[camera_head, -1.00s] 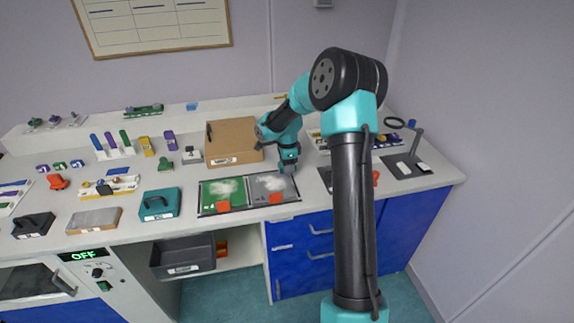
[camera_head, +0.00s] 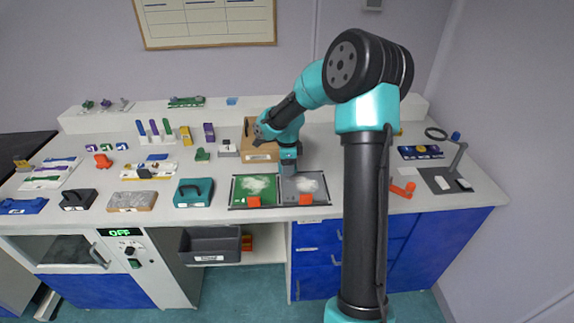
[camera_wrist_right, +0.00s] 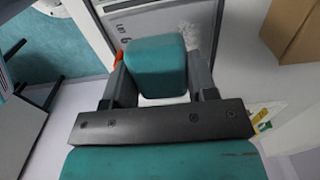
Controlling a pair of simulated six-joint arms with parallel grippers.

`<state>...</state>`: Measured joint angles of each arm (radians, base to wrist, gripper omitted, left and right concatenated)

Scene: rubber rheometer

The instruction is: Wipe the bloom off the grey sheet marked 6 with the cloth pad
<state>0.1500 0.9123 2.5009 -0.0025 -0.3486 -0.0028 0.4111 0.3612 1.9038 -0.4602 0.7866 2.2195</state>
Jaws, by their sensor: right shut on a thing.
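The grey sheet (camera_head: 292,196) lies on the bench, right of a green sheet (camera_head: 240,198), with a white bloom patch (camera_head: 307,184) on it. In the right wrist view its label (camera_wrist_right: 124,36) shows a 6. My right gripper (camera_head: 288,172) is at the sheet's back left, near the edge shared with the green sheet. It is shut on the cloth pad, a teal block (camera_wrist_right: 156,68) between the fingers in the wrist view. The pad's underside is hidden, so I cannot tell if it touches the sheet. My left gripper is not in view.
A cardboard box (camera_head: 262,152) stands close behind my right gripper. Orange tabs (camera_head: 306,200) sit at the sheets' front edges. A teal handled block (camera_head: 194,191) lies to the left. An orange object (camera_head: 403,189) and a dark stand (camera_head: 445,180) are on the right.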

